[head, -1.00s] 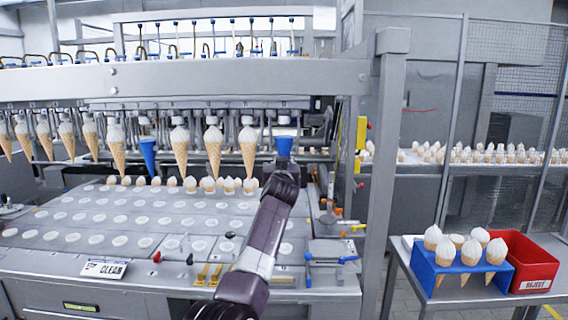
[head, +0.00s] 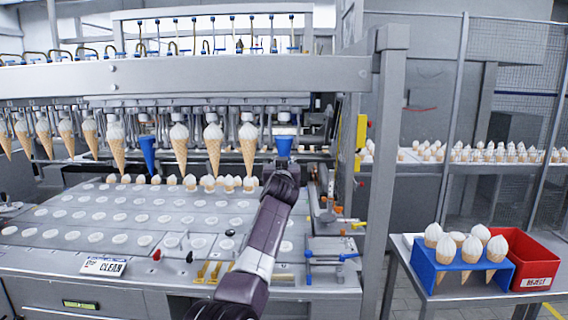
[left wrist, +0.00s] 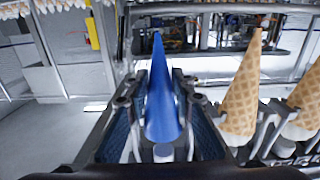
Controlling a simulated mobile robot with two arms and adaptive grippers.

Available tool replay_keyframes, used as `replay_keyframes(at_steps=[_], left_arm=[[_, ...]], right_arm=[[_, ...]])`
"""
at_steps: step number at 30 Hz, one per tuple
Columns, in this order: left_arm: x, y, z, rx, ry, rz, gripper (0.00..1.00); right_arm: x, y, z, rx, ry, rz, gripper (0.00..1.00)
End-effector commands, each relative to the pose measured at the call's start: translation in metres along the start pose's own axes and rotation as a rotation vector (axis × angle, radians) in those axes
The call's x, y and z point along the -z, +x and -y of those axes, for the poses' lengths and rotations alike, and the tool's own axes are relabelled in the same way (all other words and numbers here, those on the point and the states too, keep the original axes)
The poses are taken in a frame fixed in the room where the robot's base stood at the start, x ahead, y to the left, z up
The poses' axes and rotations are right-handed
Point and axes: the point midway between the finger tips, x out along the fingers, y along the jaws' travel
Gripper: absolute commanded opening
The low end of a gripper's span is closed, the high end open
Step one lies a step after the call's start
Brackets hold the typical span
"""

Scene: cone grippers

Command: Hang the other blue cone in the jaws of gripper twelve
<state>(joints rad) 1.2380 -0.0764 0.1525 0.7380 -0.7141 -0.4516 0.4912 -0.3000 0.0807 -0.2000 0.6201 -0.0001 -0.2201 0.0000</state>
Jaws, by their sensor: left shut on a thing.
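A blue cone (head: 284,146) is upright at the right end of the hanging row, its wide end up at jaw height. My left gripper (left wrist: 160,112) is shut on this blue cone (left wrist: 161,97), one finger on each side. In the head view my wrist hides the cone's lower part and the fingers. In the left wrist view a round pale part (left wrist: 163,152) is close to the cone's wide end; I cannot tell if they touch. Another blue cone (head: 149,156) hangs further left in the row. My right gripper is not in view.
Cream-topped wafer cones hang along the row, the nearest (head: 248,150) just left of the held cone. The machine's table (head: 130,220) is below. At right stand a blue rack (head: 430,272) of cones and a red reject bin (head: 530,262).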

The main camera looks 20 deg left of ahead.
Motion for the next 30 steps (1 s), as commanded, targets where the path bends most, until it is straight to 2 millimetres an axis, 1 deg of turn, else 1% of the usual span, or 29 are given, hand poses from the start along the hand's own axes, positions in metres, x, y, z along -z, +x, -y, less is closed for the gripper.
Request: replay_keyframes(at_steps=[11, 12, 17, 23, 26, 30], left_arm=[[-0.0008, -0.0001, -0.0002, 0.0, 0.0, -0.001, 0.05], [-0.0007, -0.0001, -0.0002, 0.0, 0.0, -0.001, 0.26], [-0.0008, -0.0001, -0.0001, 0.0, 0.0, -0.001, 0.43], [-0.0009, 0.0, -0.0001, 0.0, 0.0, -0.001, 0.43], [-0.0016, 0.0, -0.0001, 0.0, 0.0, 0.001, 0.54], [-0.0016, 0.0, -0.0001, 0.0, 0.0, 0.001, 0.55]], right_arm=[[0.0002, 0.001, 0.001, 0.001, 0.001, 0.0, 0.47], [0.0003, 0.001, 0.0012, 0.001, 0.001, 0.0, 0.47], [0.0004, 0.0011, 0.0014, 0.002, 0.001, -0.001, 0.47], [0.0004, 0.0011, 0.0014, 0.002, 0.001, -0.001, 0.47], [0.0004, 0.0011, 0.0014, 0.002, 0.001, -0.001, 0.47], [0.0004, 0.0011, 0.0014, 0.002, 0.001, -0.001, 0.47]])
